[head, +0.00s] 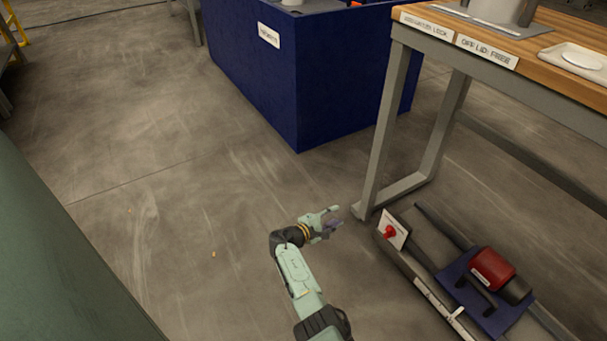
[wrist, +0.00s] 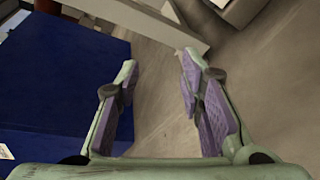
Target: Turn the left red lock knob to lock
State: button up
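The knob is not in the wrist view. My gripper (head: 336,216) is to the left of the knob, apart from it, near the foot of the table leg. In the wrist view my gripper (wrist: 157,62) is open, with nothing between its purple-padded fingers. No second red knob can be made out.
A red motor-like cylinder (head: 491,268) lies on the frame. A blue bin (head: 300,85) stands behind; it also fills the left of the wrist view (wrist: 60,80).

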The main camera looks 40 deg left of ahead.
jog(key=s+a+r+m+g+y+p, duration=0.1)
jog(key=a+r+y, duration=0.4)
jog(key=a+r, duration=0.7)
jog(key=shift+a+r+m+y+p, duration=0.35)
jog(key=shift+r+m+p, duration=0.2)
jog(key=shift+m+p, duration=0.1)
